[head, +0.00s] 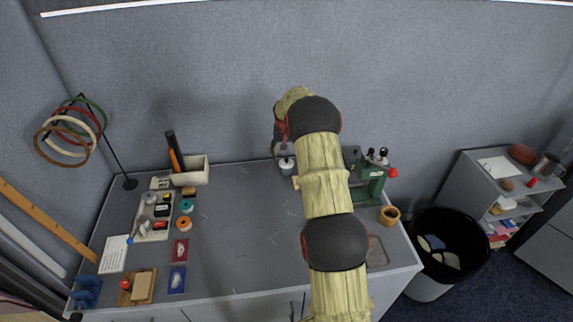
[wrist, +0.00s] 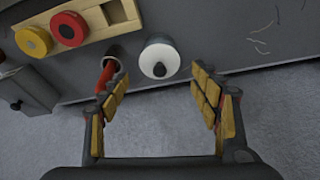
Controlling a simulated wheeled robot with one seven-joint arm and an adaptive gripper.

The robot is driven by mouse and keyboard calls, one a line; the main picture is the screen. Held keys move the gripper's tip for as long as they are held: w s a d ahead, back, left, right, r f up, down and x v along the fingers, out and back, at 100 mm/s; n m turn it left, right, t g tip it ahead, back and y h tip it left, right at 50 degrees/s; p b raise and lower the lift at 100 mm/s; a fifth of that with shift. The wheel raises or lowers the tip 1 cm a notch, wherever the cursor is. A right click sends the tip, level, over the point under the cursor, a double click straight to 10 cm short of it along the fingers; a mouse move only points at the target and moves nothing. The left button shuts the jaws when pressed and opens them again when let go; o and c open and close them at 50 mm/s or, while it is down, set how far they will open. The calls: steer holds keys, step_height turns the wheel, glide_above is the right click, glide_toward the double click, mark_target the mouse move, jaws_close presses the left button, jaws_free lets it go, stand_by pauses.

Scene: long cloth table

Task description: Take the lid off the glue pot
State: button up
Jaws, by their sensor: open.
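The glue pot (head: 287,167) stands near the back edge of the table, a small pale pot with a dark knob on top. In the wrist view its white round lid (wrist: 148,62) with the dark knob shows from above, seated on the pot. The pot's lower body is mostly hidden there. My gripper (wrist: 158,86) is open and empty, with its yellow-padded fingers to the left and right of the lid's line. The lid lies just beyond the fingertips, apart from them. In the head view my arm hides most of the gripper.
A red handle (wrist: 106,75) stands in a small holder close to the lid, by the left finger. A wooden block (wrist: 95,30) with yellow and red round pieces lies beyond. A green press (head: 372,182) stands right of the arm. The table's middle (head: 240,220) is clear.

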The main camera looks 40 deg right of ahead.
mark_target(286, 160)
steer(key=b+x, duration=0.1)
steer(key=x, duration=0.3)
steer(key=shift+f, duration=0.3)
steer(key=shift+c, duration=0.8)
steer(key=c, duration=0.7)
